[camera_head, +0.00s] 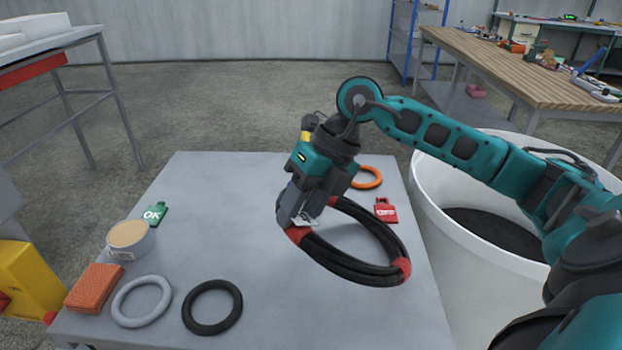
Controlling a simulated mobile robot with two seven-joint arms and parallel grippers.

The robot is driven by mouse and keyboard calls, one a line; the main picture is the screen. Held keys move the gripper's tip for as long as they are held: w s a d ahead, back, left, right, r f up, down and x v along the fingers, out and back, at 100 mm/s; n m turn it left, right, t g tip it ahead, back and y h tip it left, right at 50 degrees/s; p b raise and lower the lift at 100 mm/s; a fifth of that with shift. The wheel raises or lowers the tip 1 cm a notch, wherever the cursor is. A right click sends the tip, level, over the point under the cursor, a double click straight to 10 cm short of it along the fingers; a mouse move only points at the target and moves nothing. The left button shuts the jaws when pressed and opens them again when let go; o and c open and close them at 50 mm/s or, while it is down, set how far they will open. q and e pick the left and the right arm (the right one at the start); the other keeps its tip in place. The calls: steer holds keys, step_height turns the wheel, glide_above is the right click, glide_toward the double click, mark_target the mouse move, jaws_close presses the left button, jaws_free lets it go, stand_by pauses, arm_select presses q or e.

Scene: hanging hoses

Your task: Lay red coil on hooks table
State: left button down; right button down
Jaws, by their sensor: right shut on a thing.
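The red coil is a black hose coil with red bands (352,268). It is at the right half of the grey table (260,185). My right gripper (298,226) reaches in from the right and is shut on the coil's left edge, at a red band. The coil looks tilted; I cannot tell whether its lower edge touches the table. The fingertips are partly hidden against the coil. My left gripper is not in view. No hooks show clearly on this table.
An orange ring (369,178) and a red tag (386,211) lie behind the coil. A green OK tag (155,214), tub (130,240), orange sponge (94,288), grey ring (141,322) and black ring (212,329) lie left. A white bin (455,245) stands right.

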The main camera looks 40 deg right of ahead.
steer(key=shift+w+a+f+h+p, duration=0.1)
steer(key=shift+a+f+h+p, duration=0.1)
steer(key=shift+a+f+h, duration=0.3)
steer(key=shift+w+a+f+h+p, duration=0.1)
steer(key=shift+a+f+h+p, duration=0.1)
steer(key=shift+a+f, duration=0.35)
steer(key=f+h, duration=0.1)
steer(key=f, duration=0.1)
steer(key=a+f+h+b, duration=0.1)
steer(key=f, duration=0.1)
steer(key=f+h+b, duration=0.1)
steer(key=f, duration=0.1)
steer(key=shift+w+a+f+g, duration=0.25)
steer(key=shift+a+f+g, duration=0.05)
steer(key=shift+a+f, duration=0.1)
arm_select(q)
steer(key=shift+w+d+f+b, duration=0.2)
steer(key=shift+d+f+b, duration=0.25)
steer(key=shift+b, duration=0.1)
arm_select(e)
steer(key=shift+a+f+h, duration=0.2)
steer(key=shift+f+h, duration=0.15)
steer(key=shift+f, duration=0.3)
steer(key=shift+a+f+h, duration=0.15)
steer(key=shift+f+h, duration=0.2)
steer(key=shift+f, duration=0.25)
steer(key=c, duration=0.6)
jaws_free()
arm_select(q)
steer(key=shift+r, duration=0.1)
